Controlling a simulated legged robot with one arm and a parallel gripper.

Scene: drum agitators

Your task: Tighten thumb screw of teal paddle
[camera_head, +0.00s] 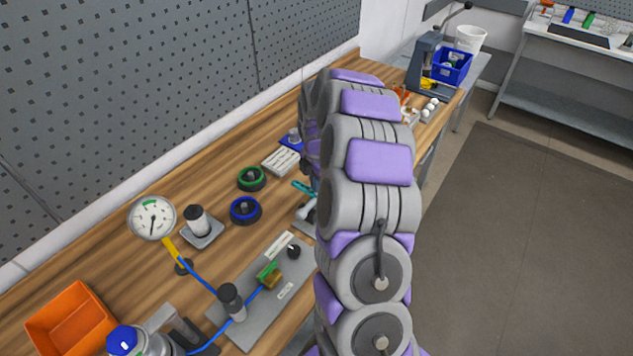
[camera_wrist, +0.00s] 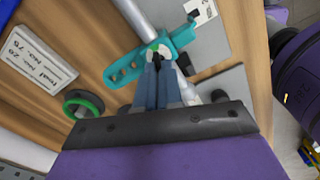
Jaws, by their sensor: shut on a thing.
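The teal paddle (camera_wrist: 122,72) lies across a light grey shaft (camera_wrist: 150,22) near the top centre of the wrist view. It has slots or holes along its left part. My gripper (camera_wrist: 157,52) is shut at the paddle's hub, its two blue-grey fingers close together on a small thing there. That thing sits where the thumb screw would be, but the fingertips mostly hide it. In the head view only a bit of the teal paddle (camera_head: 302,187) shows, left of my arm, and my arm hides the gripper.
A green-ringed part (camera_head: 251,178) and a blue-ringed part (camera_head: 245,210) stand on the wooden bench (camera_head: 180,178). A pressure gauge (camera_head: 152,217), a grey plate with fittings (camera_head: 262,325) and an orange bin (camera_head: 68,320) are nearer. A printed label block (camera_wrist: 37,57) lies left of the paddle.

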